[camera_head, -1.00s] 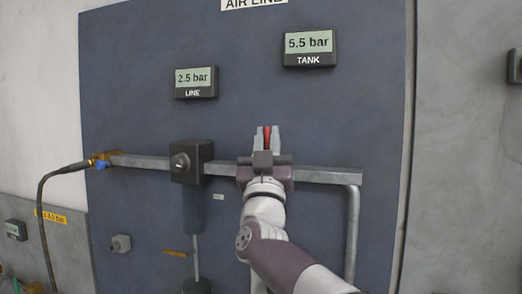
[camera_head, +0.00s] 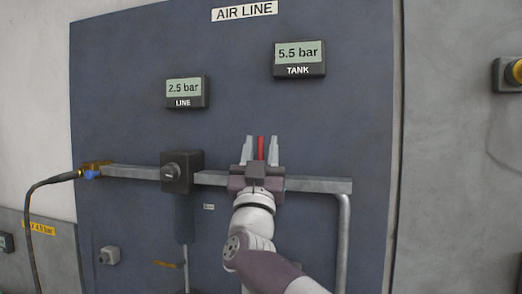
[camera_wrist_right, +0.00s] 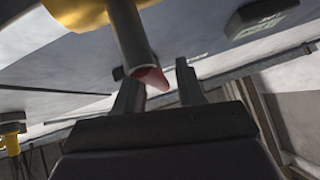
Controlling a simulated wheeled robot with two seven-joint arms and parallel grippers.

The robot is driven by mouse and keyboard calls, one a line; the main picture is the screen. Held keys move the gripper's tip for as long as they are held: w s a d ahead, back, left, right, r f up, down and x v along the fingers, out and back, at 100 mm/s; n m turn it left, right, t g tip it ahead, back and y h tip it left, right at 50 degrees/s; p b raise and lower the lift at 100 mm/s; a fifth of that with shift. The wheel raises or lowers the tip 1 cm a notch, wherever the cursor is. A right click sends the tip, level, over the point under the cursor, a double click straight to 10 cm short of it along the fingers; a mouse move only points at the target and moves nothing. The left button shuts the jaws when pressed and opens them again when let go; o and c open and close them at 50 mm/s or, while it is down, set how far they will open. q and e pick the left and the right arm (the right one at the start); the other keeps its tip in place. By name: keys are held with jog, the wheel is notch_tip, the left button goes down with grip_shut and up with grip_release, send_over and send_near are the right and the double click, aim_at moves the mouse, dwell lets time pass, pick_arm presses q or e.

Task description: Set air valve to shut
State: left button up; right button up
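The air valve's red handle (camera_head: 260,147) stands upright, across the horizontal grey pipe, in the head view. My right gripper (camera_head: 260,146) is open, with one finger on each side of the handle and a gap to both in this view. In the right wrist view the red handle tip (camera_wrist_right: 152,78) shows between the open fingers, nearer the left one. The valve body is hidden behind my right gripper in the head view. My left gripper is not in view.
The blue panel (camera_head: 125,65) carries a LINE display (camera_head: 187,92) reading 2.5 bar and a TANK display (camera_head: 299,59) reading 5.5 bar. A dark regulator block (camera_head: 182,171) sits on the pipe (camera_head: 318,185) left of my gripper. A black hose (camera_head: 33,215) hangs at the left.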

jog(key=shift+s+a+f, duration=0.1)
jog(key=shift+s+f, duration=0.05)
jog(key=shift+f, duration=0.05)
jog(key=b+v, duration=0.4)
jog(key=v, duration=0.8)
jog(key=shift+b, duration=0.35)
jog(key=shift+f, duration=0.1)
